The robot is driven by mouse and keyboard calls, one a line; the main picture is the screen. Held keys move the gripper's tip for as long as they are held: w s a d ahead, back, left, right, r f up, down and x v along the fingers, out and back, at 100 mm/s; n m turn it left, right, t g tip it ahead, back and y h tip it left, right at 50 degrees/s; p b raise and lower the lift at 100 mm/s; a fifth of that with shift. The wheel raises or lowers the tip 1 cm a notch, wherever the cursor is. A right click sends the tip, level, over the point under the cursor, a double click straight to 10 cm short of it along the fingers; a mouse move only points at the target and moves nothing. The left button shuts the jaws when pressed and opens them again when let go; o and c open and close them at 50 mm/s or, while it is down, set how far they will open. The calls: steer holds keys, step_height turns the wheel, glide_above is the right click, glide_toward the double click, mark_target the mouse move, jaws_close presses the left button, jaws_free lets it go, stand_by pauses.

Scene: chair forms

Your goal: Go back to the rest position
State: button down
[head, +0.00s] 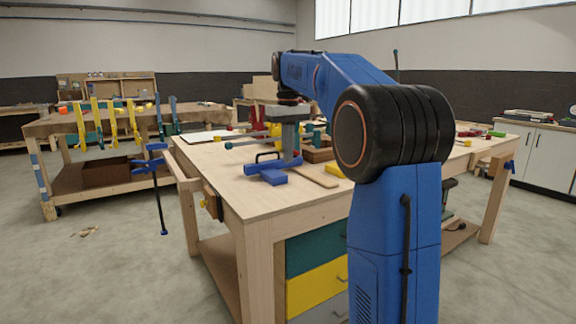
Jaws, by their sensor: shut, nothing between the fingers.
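My blue arm reaches over the wooden workbench (255,198) from the right. My gripper (289,152) hangs below the dark wrist as a grey body and points down. It is shut and empty. A blue tool with a dark handle (270,168) lies on the bench just below and left of the fingertips. I cannot tell whether the fingertips touch it. My arm hides part of the bench and what lies on its right half.
A flat wooden strip (316,176) and a brown tray (318,156) lie right of the gripper. Red clamps (257,118) stand behind it. A second bench (60,125) stands back left. The floor (110,265) at front left is mostly clear.

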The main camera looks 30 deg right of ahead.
steer(key=shift+r, duration=0.5)
steer(key=s+a+f+t, duration=0.1)
steer(key=s+a+f, duration=0.35)
steer(key=s, duration=0.45)
steer(key=s+a+f+t, duration=0.1)
steer(key=s+a+f, duration=0.3)
steer(key=s, duration=0.5)
steer(key=s+a+f+t, duration=0.1)
steer(key=s+a+f, duration=0.2)
steer(key=s+f, duration=0.5)
steer(key=s+a+f+t, duration=0.1)
steer(key=s+a+f, duration=0.2)
steer(key=s+f, duration=0.6)
steer(key=shift+s+t, duration=0.35)
steer(key=shift+t, duration=0.05)
steer(key=shift+a+f, duration=0.1)
